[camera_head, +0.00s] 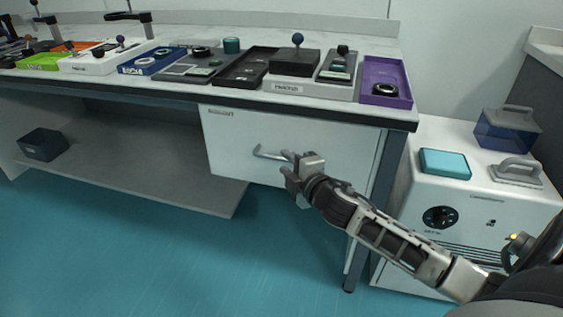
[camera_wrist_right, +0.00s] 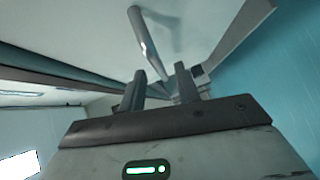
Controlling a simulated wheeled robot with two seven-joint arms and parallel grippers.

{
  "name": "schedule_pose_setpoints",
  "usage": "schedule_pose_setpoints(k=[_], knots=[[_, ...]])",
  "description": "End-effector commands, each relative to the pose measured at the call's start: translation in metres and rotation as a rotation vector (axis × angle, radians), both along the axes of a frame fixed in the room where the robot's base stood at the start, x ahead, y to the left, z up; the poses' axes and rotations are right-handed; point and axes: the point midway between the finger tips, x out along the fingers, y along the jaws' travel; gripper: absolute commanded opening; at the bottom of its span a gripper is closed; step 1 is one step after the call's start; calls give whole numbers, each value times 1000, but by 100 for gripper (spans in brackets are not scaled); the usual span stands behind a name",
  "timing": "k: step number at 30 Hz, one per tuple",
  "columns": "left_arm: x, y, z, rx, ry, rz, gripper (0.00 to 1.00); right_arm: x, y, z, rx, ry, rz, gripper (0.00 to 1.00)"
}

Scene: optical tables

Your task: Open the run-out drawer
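The run-out drawer (camera_head: 240,135) is a pale grey front with a small dark label at its top left, set under the bench top; it looks shut. Its metal bar handle (camera_head: 268,153) sticks out from the front. My right gripper (camera_head: 289,160) is at the right end of the handle. In the right wrist view the handle (camera_wrist_right: 143,35) runs down towards the gap between the two fingers (camera_wrist_right: 162,76), which stand apart. I cannot tell whether the handle's end lies between them or just beyond. My left gripper is not in view.
The bench top (camera_head: 235,98) carries several trays, including a purple one (camera_head: 370,75). A dark bench leg (camera_head: 378,190) stands right of the drawer. A white cabinet (camera_head: 470,215) stands at the right. A low shelf (camera_head: 150,170) lies at left. The teal floor before the drawer is clear.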

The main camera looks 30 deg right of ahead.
Motion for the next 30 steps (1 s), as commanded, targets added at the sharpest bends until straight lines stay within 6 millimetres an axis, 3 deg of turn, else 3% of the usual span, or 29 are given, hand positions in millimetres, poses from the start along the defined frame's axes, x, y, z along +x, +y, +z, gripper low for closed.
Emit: schedule_pose_setpoints(k=[6, 18, 21, 22, 30], knots=[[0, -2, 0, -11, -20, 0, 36, 27, -2, -4, 0, -1, 0, 33], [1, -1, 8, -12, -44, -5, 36, 33, -2, -5, 1, 1, 0, 33], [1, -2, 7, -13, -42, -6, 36, 33, -2, -5, 1, 1, 0, 5], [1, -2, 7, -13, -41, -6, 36, 33, -2, -5, 1, 1, 0, 0], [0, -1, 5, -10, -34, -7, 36, 32, 0, -5, 2, 1, -1, 0]])
